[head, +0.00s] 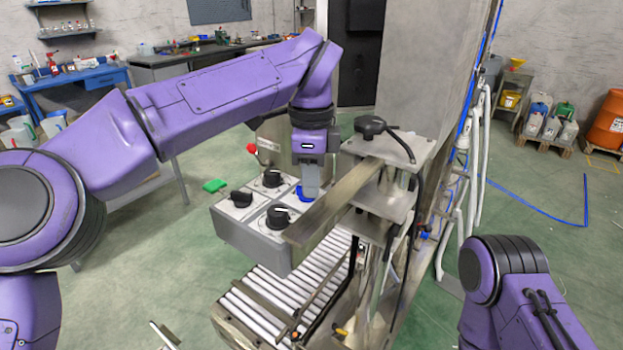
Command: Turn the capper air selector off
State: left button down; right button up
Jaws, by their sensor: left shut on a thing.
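A grey control box (250,240) sits at the machine, with several selector knobs on its top face. Three black knobs show: one at the back (272,178), one at the left (240,198) and one at the front (278,217). My left gripper (309,190) points down at the box's right corner and is shut on a selector knob there. That knob is mostly hidden by the fingers; a bit of blue (302,194) shows beside them. Labels are too small to read, so I cannot tell which knob is the capper air selector. My right gripper is out of view.
A metal bar (330,207) and a plate with a black handle (370,127) stand close to the right of my left gripper. A roller conveyor (265,303) lies below the box. A red ball knob (252,148) is behind it.

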pick_arm(q)
jog(key=shift+f+m, duration=0.15)
jog(key=shift+m, duration=0.15)
jog(key=m, duration=0.2)
jog(key=m+p, duration=0.2)
jog(key=m, duration=0.1)
jog(key=shift+s+m, duration=0.25)
jog(key=shift+m, duration=0.05)
jog(key=m+p, duration=0.1)
jog(key=m, duration=0.1)
jog(key=m+p, duration=0.2)
jog(key=m, duration=0.1)
jog(key=shift+s+a+f+m, duration=0.1)
jog(key=shift+s+a+m, duration=0.1)
jog(key=shift+m, duration=0.1)
jog(key=c, duration=1.3)
grip_release()
jog(key=shift+o, duration=0.6)
jog(key=shift+w, duration=0.2)
notch_tip(320, 180, up, 11)
jog(key=shift+f+p, duration=0.2)
jog(key=shift+p, duration=0.25)
